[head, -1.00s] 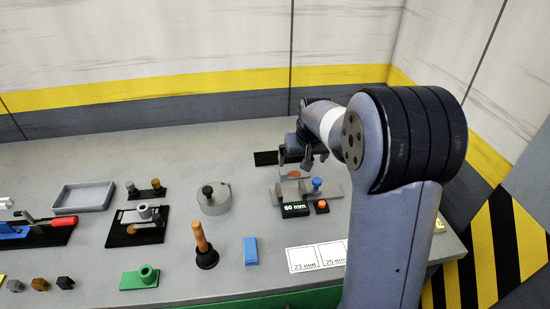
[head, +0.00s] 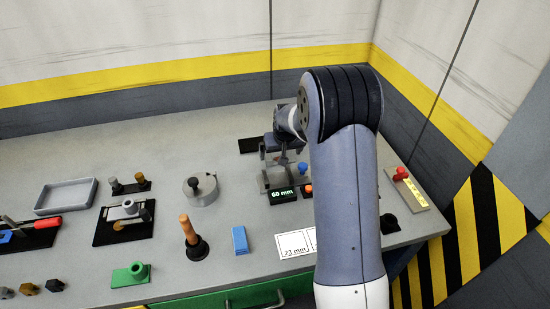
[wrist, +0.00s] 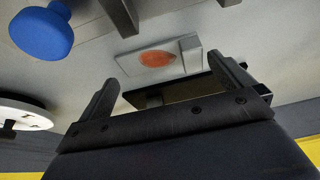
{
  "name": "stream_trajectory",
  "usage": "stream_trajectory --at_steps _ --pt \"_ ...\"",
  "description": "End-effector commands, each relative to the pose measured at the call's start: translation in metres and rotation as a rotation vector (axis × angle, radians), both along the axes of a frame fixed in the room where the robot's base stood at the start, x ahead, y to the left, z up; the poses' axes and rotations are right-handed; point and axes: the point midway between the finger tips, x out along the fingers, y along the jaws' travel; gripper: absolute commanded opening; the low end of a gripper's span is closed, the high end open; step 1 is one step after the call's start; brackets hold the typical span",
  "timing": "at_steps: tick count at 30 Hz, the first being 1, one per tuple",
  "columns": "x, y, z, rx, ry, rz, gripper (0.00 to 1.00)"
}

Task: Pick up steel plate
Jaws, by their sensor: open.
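My gripper (head: 284,150) is at the back of the bench, above the grey measuring fixture with a "60 mm" display (head: 283,195). In the wrist view my gripper (wrist: 168,92) is open, with its two dark fingers apart and nothing seen between them. Beyond the fingers lies a pale grey flat piece with an orange oval (wrist: 157,58). A dark flat piece (wrist: 188,90) shows partly behind the gripper body. I cannot tell for sure which piece is the steel plate; my arm and gripper hide part of this area.
The fixture has a blue knob (head: 302,168), also large in the wrist view (wrist: 42,30), and an orange button (head: 308,189). A wall closes off the back.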

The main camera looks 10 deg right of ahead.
Motion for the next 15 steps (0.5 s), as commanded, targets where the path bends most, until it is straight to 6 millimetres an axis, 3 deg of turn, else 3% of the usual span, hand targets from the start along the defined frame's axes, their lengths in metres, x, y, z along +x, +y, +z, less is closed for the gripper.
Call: stream_trajectory --at_steps 5,13,15 --pt "0.006 0.0 -0.014 0.0 -0.001 0.0 1.0" --pt "0.007 0.0 -0.015 0.0 -0.002 0.0 1.0" --pt "0.007 0.0 -0.015 0.0 -0.002 0.0 0.94"
